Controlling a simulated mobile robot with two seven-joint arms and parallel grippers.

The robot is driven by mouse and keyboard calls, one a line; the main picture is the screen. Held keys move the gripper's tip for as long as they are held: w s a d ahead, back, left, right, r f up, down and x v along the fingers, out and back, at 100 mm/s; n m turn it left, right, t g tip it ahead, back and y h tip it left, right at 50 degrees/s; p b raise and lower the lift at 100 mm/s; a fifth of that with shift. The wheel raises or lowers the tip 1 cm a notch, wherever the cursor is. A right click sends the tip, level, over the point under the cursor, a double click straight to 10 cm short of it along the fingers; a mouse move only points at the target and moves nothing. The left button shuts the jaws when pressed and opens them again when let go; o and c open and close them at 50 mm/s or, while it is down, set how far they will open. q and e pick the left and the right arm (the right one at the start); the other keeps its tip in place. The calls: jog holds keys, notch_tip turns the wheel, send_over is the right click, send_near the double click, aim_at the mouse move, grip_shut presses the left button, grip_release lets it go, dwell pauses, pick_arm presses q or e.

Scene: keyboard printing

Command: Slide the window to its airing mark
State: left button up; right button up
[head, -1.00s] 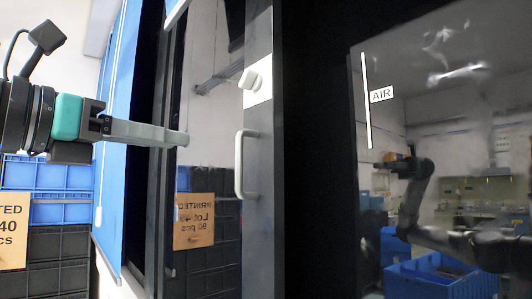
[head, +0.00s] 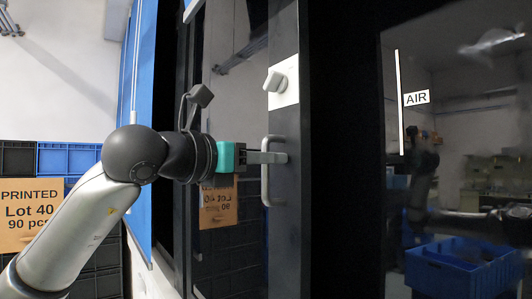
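The window's sliding sash has a dark upright frame (head: 286,230) with a light grey bar handle (head: 265,190). A white plate with a knob (head: 277,82) sits above the handle. The airing mark is a white upright line (head: 400,110) with an AIR label (head: 416,98) on the glass at right, apart from the sash frame. My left gripper (head: 275,157) comes in from the left, and its fingers overlap the handle's upper part. One finger hides the other, so I cannot tell whether it is closed around the bar. My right gripper is not in view.
A blue panel (head: 142,120) hangs left of the window. Stacked crates with a PRINTED Lot 40 sign (head: 30,215) stand at the left. The right-hand glass reflects a room, a blue bin and a robot arm.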

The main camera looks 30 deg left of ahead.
pick_arm(q)
grip_shut()
dwell(1.4)
